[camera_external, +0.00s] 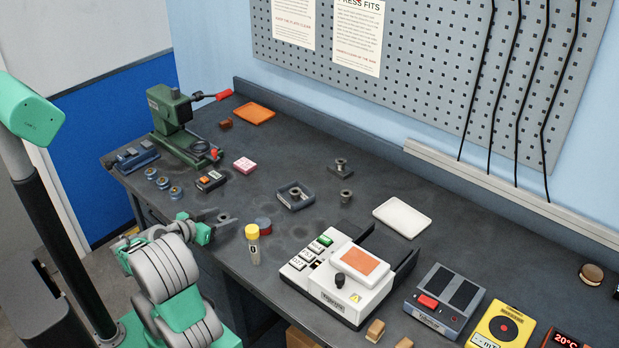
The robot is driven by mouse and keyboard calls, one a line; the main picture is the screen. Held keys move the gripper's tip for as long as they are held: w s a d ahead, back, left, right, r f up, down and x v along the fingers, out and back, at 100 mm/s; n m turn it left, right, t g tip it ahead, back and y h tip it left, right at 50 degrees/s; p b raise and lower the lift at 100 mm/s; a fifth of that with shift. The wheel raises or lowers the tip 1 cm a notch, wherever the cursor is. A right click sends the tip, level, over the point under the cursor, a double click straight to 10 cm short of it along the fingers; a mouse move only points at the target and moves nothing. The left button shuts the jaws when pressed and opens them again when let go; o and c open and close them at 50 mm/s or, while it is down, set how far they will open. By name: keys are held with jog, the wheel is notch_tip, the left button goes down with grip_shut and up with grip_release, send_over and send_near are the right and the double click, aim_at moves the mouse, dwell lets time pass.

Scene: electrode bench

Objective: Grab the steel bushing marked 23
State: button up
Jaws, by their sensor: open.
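Several small steel parts that look like bushings are on the dark bench. One flanged grey part (340,168) stands near the back middle, and a smaller grey one (346,197) stands just in front of it. Another grey part sits in a square dark tray (281,202) to their left. Several round grey-blue pieces (163,183) stand in a row near the bench's left edge. No number can be read on any of them, so I cannot tell which is marked 23. My gripper (226,217) is open and empty over the front edge, apart from all of them.
A green press (172,112) stands back left. A white instrument (322,298) fills the front middle. A white tray (402,218) lies behind it.

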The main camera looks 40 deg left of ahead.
jog(key=shift+w+f, duration=0.2)
jog(key=shift+w, duration=0.25)
grip_shut()
dwell(0.3)
